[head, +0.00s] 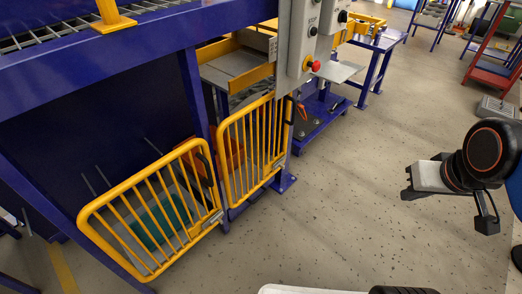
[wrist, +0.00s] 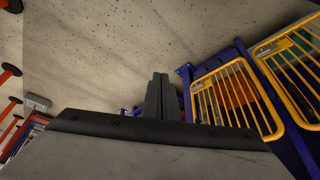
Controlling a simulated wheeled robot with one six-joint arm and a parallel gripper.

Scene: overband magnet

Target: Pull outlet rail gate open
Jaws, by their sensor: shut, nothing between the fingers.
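Two yellow barred gates stand at the left in the head view, on either side of a blue post. The nearer gate (head: 122,206) has a dark handle (head: 204,163) on its upper right and a small pale plate near its lower right corner. The farther gate (head: 235,120) has a dark handle at its right edge. I cannot tell which is the outlet rail gate. Both show in the wrist view, the farther one (wrist: 218,69) left of the nearer one (wrist: 270,83). My gripper (head: 407,184) is shut and empty, well right of both gates; its fingers (wrist: 160,92) show in the wrist view.
A grey control box with a red button (head: 314,66) hangs above the farther gate. A blue frame (head: 195,95) stands around the gates. Blue tables (head: 378,42) stand at the back. The speckled floor (head: 335,215) between gates and gripper is clear.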

